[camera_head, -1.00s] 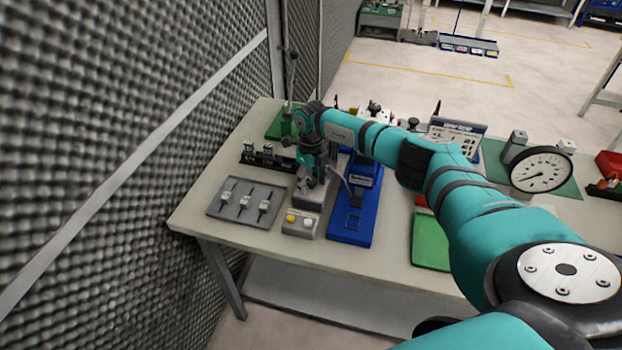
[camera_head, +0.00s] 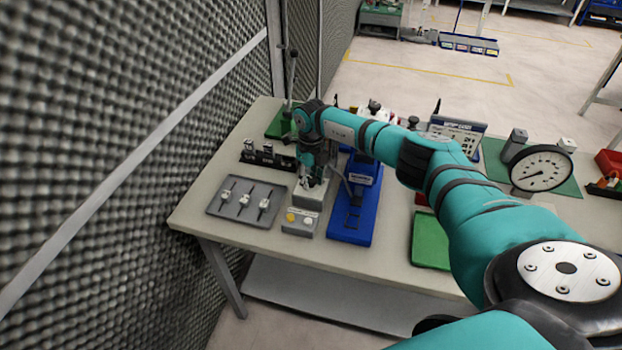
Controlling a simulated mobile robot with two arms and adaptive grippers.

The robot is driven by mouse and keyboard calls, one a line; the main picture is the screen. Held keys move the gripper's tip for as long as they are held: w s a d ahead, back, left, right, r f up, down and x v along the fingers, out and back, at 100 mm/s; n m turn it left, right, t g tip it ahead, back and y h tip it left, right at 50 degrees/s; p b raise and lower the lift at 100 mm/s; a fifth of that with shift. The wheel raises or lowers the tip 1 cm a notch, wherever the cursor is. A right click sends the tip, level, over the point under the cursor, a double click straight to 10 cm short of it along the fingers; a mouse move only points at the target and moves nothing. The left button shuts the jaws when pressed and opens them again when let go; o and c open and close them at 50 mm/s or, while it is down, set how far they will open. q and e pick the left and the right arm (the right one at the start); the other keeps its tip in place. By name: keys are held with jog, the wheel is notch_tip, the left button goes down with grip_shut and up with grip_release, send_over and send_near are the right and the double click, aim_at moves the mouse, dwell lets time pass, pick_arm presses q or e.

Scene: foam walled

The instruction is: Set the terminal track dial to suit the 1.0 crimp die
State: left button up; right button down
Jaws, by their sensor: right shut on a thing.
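My right gripper (camera_head: 313,184) points down at the top of a small grey block-shaped unit (camera_head: 308,200) on the bench. It is shut on a small part there, which appears to be the terminal track dial. The fingers hide most of the dial, and its marks and setting are too small to read. A black rack (camera_head: 268,160) with several small metal pieces stands to the left, behind the tray; which piece is the 1.0 crimp die cannot be told. My left gripper is not in view.
A grey tray (camera_head: 226,208) with three small tools lies left of the unit. A box with yellow and white buttons (camera_head: 300,221) stands in front. A blue fixture (camera_head: 345,228) stands close right. A green mat (camera_head: 430,250) and a round gauge (camera_head: 541,168) are further right. A textured foam wall (camera_head: 120,130) borders the left.

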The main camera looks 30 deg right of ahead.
aim_at(312, 178)
jog(key=m, duration=0.3)
jog(key=shift+m, duration=0.4)
jog(key=m, duration=0.4)
jog(key=shift+d+r+m+p, duration=0.1)
jog(key=shift+r+m+p, duration=0.05)
jog(key=shift+m+p, duration=0.2)
jog(key=m+p, duration=0.1)
jog(key=m, duration=0.3)
jog(key=shift+d+m+p, duration=0.1)
jog(key=shift+m+p, duration=0.9)
jog(key=shift+m, duration=1.35)
jog(key=c, duration=0.9)
grip_release()
jog(key=shift+c, duration=0.2)
jog(key=shift+r, duration=0.1)
notch_tip(312, 178, up, 12)
jog(key=shift+f, duration=0.2)
